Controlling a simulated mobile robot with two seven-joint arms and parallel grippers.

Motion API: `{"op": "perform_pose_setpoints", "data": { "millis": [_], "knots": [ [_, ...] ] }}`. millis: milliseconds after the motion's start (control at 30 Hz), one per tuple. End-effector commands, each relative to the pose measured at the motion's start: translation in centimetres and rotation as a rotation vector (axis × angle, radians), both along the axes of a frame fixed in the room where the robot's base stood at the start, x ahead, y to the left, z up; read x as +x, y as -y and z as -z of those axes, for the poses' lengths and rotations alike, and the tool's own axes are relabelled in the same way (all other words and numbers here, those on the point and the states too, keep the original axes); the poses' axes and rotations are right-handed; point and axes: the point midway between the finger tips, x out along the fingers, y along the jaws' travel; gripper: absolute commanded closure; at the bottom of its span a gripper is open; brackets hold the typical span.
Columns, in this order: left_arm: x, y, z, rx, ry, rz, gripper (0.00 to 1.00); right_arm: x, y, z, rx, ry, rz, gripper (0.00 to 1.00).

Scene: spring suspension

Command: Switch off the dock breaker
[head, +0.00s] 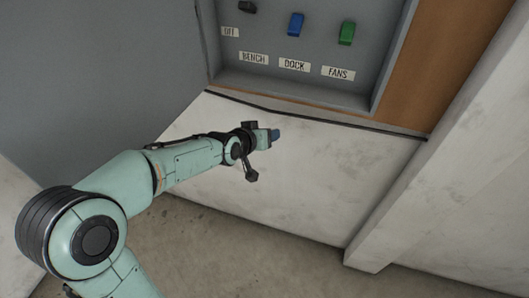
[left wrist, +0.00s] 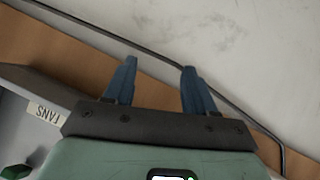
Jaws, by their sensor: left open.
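The dock breaker (head: 295,24) is a blue switch above the DOCK label (head: 294,65) in a grey breaker panel at the top of the head view. My left gripper (head: 275,135) is below the panel, in front of the white wall, apart from the switch. In the left wrist view its two blue fingers (left wrist: 156,78) are spread with nothing between them. The dock breaker does not show in the left wrist view. My right gripper is in neither view.
A black switch (head: 247,7) above BENCH and a green switch (head: 346,33) above FANS flank the blue one. The panel's grey rim (head: 290,97) juts out below. A grey door (head: 100,75) stands at left. A black cable (head: 310,116) runs under the panel.

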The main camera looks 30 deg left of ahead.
Motion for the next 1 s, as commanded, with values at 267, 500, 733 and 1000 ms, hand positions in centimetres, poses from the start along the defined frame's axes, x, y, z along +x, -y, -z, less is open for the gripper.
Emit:
{"op": "perform_pose_setpoints", "data": {
  "millis": [267,500,733,1000],
  "knots": [
    [0.1,0.8,4.3,-0.045,-0.073,0.014,0.45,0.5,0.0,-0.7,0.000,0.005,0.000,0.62],
    [0.1,1.0,5.6,-0.057,-0.094,0.018,0.45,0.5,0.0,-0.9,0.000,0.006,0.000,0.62],
    [0.1,1.0,5.6,-0.056,-0.094,0.017,0.45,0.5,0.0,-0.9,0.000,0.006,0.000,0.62],
    [0.1,1.0,5.6,-0.056,-0.095,0.018,0.45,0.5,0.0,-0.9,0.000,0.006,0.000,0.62]
  ]
}}
